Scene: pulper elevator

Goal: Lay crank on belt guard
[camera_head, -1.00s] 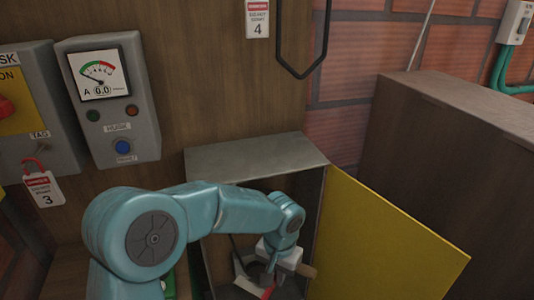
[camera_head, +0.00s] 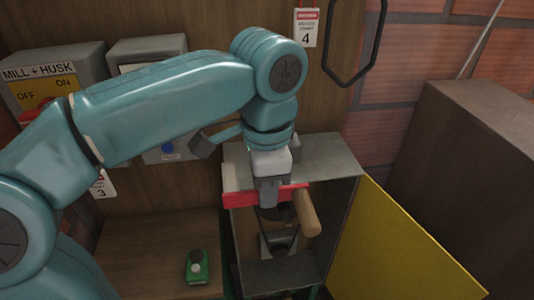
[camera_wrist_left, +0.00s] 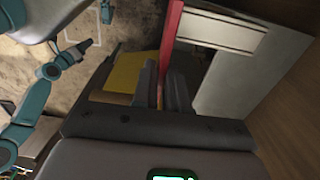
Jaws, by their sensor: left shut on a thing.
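The crank is a red bar (camera_head: 240,199) with a brown wooden handle (camera_head: 308,215) at its right end. My left gripper (camera_head: 271,198) is shut on the red bar and holds it in front of the open grey metal box. The bar also shows in the left wrist view (camera_wrist_left: 172,38), running up from between the gripper fingers (camera_wrist_left: 165,85). The belt guard is not clearly marked; it may be the grey box, whose bare top (camera_head: 335,150) lies just behind the gripper. My right gripper is not seen.
A yellow door (camera_head: 400,245) stands open at the box's right side. Dark parts (camera_head: 277,243) sit inside the box. A small green item (camera_head: 197,267) is at lower left. A brown cabinet (camera_head: 480,150) is at right. A black hanging loop (camera_head: 352,45) is above.

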